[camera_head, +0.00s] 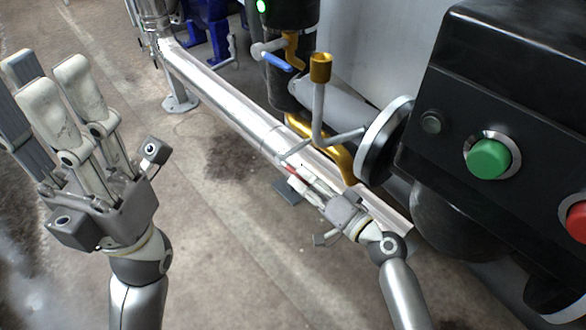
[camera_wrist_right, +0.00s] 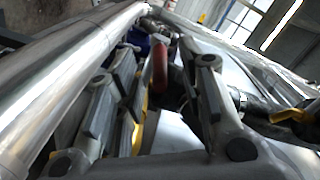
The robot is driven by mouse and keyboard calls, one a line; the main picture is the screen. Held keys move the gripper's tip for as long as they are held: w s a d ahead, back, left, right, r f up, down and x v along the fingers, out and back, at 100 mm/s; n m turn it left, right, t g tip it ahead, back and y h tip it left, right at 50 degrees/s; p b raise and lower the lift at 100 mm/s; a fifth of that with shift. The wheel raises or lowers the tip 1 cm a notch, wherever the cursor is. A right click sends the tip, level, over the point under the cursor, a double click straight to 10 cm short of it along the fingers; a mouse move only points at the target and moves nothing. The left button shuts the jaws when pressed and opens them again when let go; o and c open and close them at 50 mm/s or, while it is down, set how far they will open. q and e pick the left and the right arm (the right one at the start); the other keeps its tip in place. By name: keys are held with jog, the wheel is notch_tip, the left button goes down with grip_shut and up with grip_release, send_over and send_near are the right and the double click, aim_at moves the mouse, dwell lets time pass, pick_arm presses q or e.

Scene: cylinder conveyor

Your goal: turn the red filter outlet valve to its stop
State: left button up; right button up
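The red valve handle (camera_head: 291,169) shows as a small red piece beside the long metal pipe in the head view, mostly hidden by my right gripper. In the right wrist view the red handle (camera_wrist_right: 160,66) stands upright between the fingers. My right gripper (camera_head: 300,178) is at the handle, its fingers pointing up and left along the pipe. In the wrist view its fingers (camera_wrist_right: 165,75) are apart on both sides of the handle, with gaps visible. My left gripper (camera_head: 58,85) is open and empty at the left, fingers up, far from the valve.
The metal pipe (camera_head: 225,105) runs diagonally close beside my right gripper. A handwheel (camera_head: 385,140) and a crank with a brass knob (camera_head: 320,68) stand just above it. A black control box with a green button (camera_head: 489,158) is at the right. The floor at the left is clear.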

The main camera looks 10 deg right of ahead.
aim_at(292, 167)
jog(key=shift+x, duration=2.6)
grip_shut()
